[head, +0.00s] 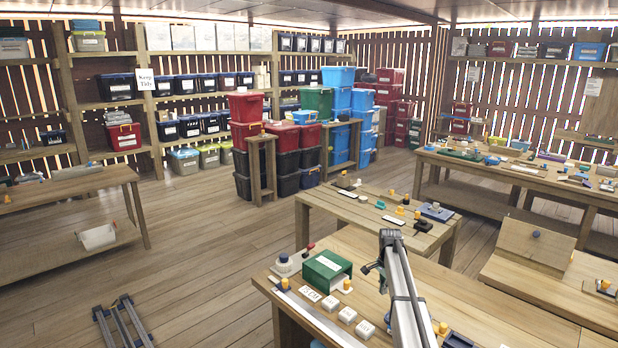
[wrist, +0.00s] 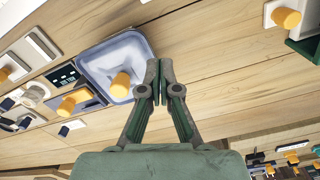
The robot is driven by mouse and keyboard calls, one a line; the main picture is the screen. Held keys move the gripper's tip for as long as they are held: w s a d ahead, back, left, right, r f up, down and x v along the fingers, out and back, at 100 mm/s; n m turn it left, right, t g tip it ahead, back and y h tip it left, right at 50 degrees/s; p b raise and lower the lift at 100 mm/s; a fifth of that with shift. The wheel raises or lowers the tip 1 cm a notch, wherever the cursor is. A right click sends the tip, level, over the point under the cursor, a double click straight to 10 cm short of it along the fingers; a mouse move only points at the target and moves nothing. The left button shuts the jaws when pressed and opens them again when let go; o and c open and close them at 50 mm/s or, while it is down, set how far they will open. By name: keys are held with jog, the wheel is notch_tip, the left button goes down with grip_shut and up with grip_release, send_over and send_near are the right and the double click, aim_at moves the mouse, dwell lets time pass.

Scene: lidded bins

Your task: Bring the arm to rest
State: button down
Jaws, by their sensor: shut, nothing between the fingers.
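My gripper (wrist: 159,82) shows in the wrist view with its two dark fingers together and nothing between them. Below it in that view is a wooden worktop (wrist: 225,70), with no contact visible. In the head view my pale arm (head: 402,290) rises over the near bench; my fingers cannot be made out clearly there.
On the near bench (head: 470,305) stand a green open-fronted box (head: 327,266), several white blocks (head: 329,303) and a dark blue tray (head: 458,340). A middle table (head: 360,208) with small items stands behind. Stacked bins (head: 247,107) line the back. Open floor (head: 200,235) lies left.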

jog(key=s+a+f+n, duration=0.4)
jog(key=s, duration=1)
jog(key=s+a+f+n, duration=0.3)
jog(key=s+f+n, duration=0.1)
jog(key=s, duration=1.1)
jog(key=s+a+f+n, duration=0.4)
jog(key=s+n, duration=0.1)
jog(key=s, duration=0.9)
jog(key=s+f+g+b, duration=0.6)
jog(key=s+f+b, duration=0.4)
jog(key=s+f, duration=1.8)
jog(key=shift+s+d+f+g, duration=0.15)
jog(key=shift+s+f+g, duration=0.25)
jog(key=shift+s, duration=0.85)
